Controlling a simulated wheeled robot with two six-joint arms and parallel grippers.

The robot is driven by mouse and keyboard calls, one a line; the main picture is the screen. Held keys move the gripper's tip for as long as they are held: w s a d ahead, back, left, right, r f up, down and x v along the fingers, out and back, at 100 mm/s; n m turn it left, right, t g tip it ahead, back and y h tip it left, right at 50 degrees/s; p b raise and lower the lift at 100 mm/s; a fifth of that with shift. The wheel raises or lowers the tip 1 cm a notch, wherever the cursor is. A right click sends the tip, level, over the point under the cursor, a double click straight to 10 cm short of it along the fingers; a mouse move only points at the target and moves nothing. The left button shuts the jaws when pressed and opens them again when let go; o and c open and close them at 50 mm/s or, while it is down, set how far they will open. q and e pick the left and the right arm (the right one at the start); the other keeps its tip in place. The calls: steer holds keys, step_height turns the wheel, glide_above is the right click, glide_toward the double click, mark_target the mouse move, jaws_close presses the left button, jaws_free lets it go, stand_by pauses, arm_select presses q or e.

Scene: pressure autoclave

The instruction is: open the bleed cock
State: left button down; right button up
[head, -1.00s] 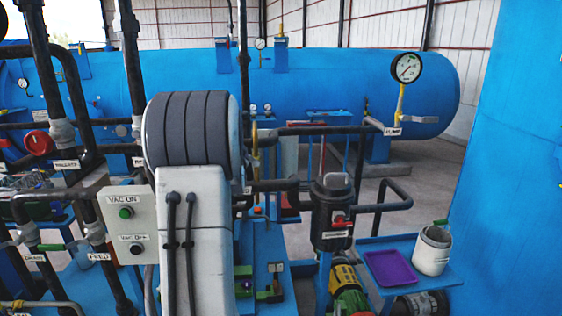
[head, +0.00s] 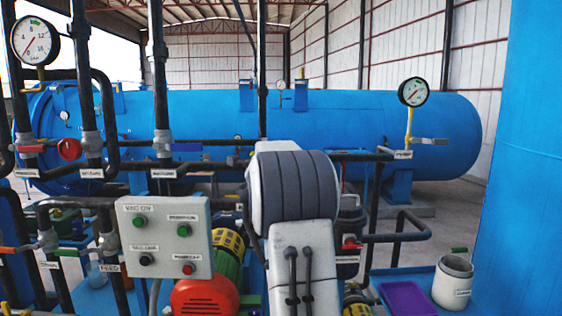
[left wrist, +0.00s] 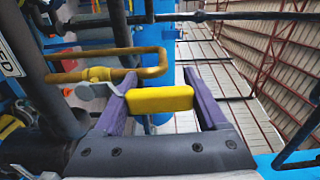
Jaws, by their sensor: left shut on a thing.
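The bleed cock's yellow handle (left wrist: 160,98) lies between the purple fingers of my left gripper (left wrist: 158,86) in the left wrist view, and the gripper is shut on it. A pale metal lever part (left wrist: 104,91) joins the handle to the cock's brass body (left wrist: 99,74) on a bent brass pipe (left wrist: 150,54). The handle lies crosswise in that view. In the head view my left arm stands mid-picture, and its bulk hides the gripper and the cock. My right gripper is not in view.
A control box (head: 164,236) with several buttons stands left of my arm, above a red motor (head: 205,296). Dark vertical pipes with valves crowd the left. A pressure gauge (head: 413,92), a purple tray (head: 406,298) and a white pot (head: 453,282) are at right.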

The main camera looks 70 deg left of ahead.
arm_select(q)
steer(key=shift+w+m, duration=0.25)
steer(key=shift+m, duration=0.05)
steer(key=shift+w+d, duration=0.1)
steer(key=shift+c, duration=1)
jaws_free()
steer(key=shift+w, duration=0.1)
steer(key=shift+s+d+b, duration=0.2)
steer(key=shift+b, duration=0.2)
steer(key=b+v, duration=0.3)
steer(key=v, duration=0.7)
